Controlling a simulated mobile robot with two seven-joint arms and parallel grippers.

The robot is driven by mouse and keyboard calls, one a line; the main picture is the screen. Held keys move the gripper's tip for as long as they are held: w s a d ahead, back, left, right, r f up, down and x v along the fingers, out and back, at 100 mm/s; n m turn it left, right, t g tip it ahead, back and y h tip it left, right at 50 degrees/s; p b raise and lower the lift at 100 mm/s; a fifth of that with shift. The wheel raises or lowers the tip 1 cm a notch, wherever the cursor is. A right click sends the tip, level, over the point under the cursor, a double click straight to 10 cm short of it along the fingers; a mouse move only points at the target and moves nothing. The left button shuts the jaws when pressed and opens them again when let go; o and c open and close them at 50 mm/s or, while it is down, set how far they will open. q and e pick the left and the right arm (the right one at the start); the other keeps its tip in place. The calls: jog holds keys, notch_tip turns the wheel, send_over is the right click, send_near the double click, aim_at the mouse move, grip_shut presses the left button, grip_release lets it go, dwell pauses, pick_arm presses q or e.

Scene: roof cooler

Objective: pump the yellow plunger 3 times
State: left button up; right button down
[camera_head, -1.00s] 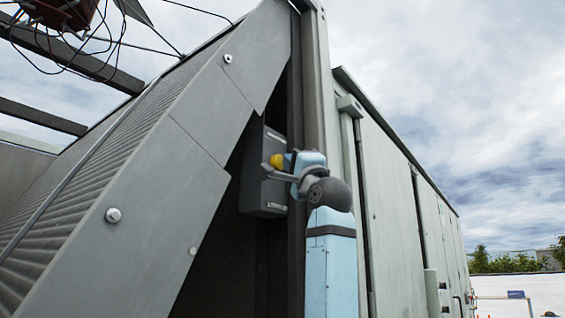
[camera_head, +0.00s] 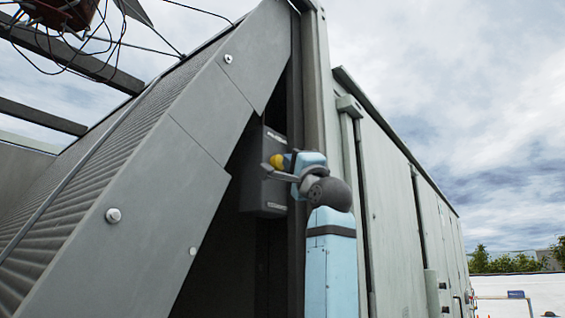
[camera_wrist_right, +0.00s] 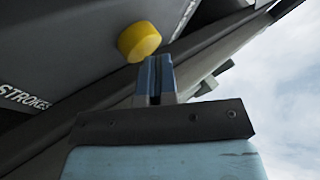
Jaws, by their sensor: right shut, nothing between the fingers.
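The yellow plunger (camera_head: 277,161) sticks out of a dark grey box (camera_head: 268,207) inside the opening of the grey metal housing. In the right wrist view the round yellow plunger (camera_wrist_right: 139,41) is just ahead of and slightly left of my fingertips. My right gripper (camera_head: 270,168) is beside the plunger, and its shut, empty fingers show in the right wrist view (camera_wrist_right: 154,62). I cannot tell whether the fingertips touch the plunger. The box carries lettering that reads "STROKES" in the wrist view. My left gripper is not in view.
A sloped grey panel (camera_head: 135,205) with bolts borders the opening on the left. A vertical grey post (camera_head: 319,85) stands right behind my arm. Tall grey wall panels (camera_head: 390,190) run off to the right. Cables hang from a red box (camera_head: 62,12) at upper left.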

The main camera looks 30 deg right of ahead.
dwell(0.4)
jog(key=shift+w+a, duration=0.2)
jog(key=shift+w, duration=0.15)
dwell(0.4)
jog(key=shift+s+f, duration=0.1)
jog(key=shift+s, duration=0.15)
jog(key=s+d+b, duration=0.2)
jog(key=s, duration=0.3)
jog(key=shift+s+d, duration=0.25)
